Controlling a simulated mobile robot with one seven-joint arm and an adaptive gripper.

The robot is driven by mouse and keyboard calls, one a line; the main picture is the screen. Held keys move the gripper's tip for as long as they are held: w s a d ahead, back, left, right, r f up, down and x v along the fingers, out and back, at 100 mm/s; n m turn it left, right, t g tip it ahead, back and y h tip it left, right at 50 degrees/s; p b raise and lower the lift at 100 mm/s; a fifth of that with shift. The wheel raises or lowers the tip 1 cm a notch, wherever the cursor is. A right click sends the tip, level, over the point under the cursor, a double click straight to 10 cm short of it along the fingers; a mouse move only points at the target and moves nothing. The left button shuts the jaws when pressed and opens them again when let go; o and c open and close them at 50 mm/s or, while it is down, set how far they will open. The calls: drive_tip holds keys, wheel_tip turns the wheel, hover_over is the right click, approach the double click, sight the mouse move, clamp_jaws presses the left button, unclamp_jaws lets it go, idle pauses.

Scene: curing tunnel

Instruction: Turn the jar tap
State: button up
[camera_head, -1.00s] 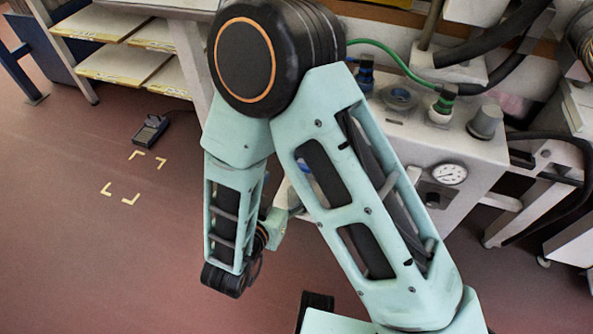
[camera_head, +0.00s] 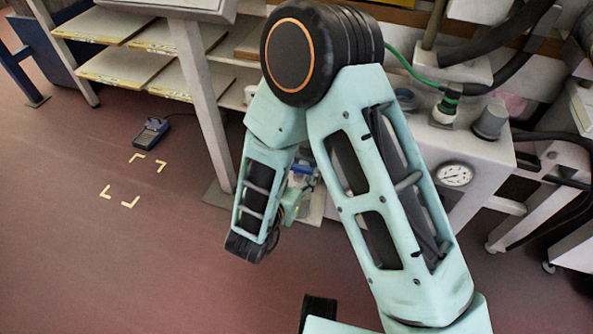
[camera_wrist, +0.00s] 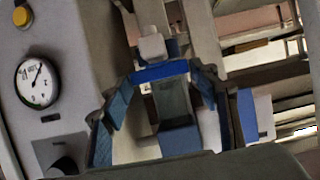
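The jar (camera_wrist: 172,100) is a clear, glassy body under a blue collar (camera_wrist: 160,72) in the middle of the wrist view. A pale grey block (camera_wrist: 152,46) sits just above the collar; I cannot tell whether it is the tap. My gripper (camera_wrist: 163,84) is open, with a blue-padded finger on each side of the jar. I see no clear contact. In the head view, a small blue part (camera_head: 303,168) shows between my arm links, perhaps the jar's collar. My arm hides most of my gripper there.
A pale machine housing with a round gauge (camera_head: 454,175) stands right of my arm; the gauge (camera_wrist: 38,82) and a yellow button (camera_wrist: 22,16) show at the wrist view's left. Shelves (camera_head: 120,68) stand at the back left. A foot pedal (camera_head: 151,131) lies on open floor.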

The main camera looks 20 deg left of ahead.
drive_tip(key=c, duration=0.6)
